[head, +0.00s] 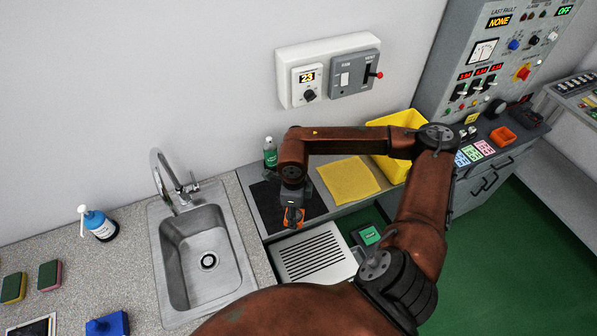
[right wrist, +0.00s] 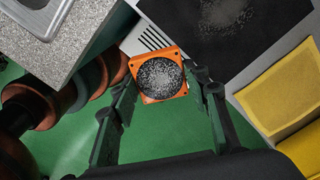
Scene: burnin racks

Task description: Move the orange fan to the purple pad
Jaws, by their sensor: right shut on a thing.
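The orange fan (right wrist: 160,78) is a square orange frame with a speckled dark round face. In the right wrist view it sits between the two fingers of my right gripper (right wrist: 163,85), which is shut on it. In the head view the right gripper (head: 293,208) points down near the front edge of the black mat (head: 262,205), with part of the orange fan (head: 292,217) showing below it. I cannot tell the fan's exact height. No purple pad can be made out in either view. My left gripper is not in view.
A green bottle (head: 270,153) stands at the back. A sink (head: 205,255) is to the left. A white grilled box (head: 315,257) sits below the counter's front edge.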

